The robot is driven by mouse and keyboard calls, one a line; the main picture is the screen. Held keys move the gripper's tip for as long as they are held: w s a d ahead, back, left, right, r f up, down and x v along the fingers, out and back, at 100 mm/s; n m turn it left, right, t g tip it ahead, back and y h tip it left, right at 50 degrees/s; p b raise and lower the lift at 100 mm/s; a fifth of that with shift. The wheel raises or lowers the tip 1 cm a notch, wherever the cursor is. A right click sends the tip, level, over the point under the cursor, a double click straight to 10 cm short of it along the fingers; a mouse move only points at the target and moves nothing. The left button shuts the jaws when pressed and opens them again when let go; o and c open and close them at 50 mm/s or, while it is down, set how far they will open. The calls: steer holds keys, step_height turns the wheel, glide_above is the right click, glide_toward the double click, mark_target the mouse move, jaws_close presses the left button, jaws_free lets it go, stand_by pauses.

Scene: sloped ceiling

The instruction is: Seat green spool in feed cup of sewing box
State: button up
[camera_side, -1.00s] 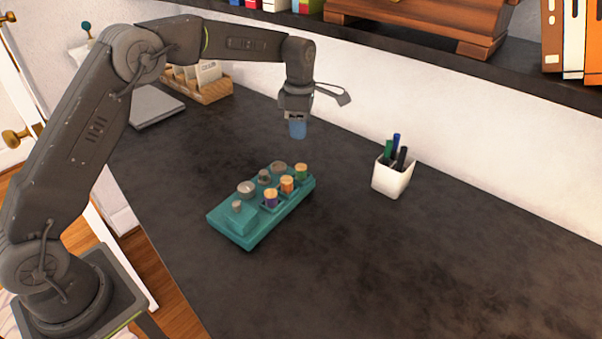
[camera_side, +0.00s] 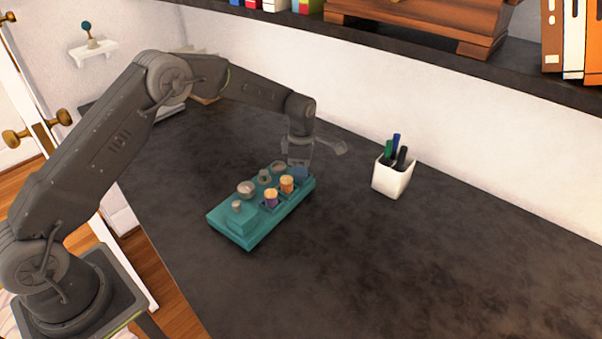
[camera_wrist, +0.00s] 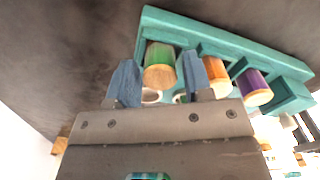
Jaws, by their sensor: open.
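The teal sewing box (camera_side: 242,237) lies on the dark desk. The green spool (camera_wrist: 160,55) has a tan end and stands at one end of the box. In the wrist view my gripper (camera_wrist: 160,64) is open, with one blue finger on each side of the green spool. A grip on it is not seen. In the side view my gripper (camera_side: 300,172) is low over the box's far right end and hides the green spool. Grey round parts (camera_side: 246,188) run along the box; which one is the feed cup I cannot tell.
An orange spool (camera_side: 287,184) stands next to the green spool's place, and a purple spool (camera_side: 271,198) is beyond it. A white pen cup (camera_side: 392,178) stands to the right. A shelf (camera_side: 440,50) runs along the wall. The desk in front is clear.

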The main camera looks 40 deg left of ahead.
steer(key=shift+f, duration=0.45)
steer(key=shift+c, duration=0.4)
steer(key=c, duration=0.6)
steer(key=shift+r, duration=0.1)
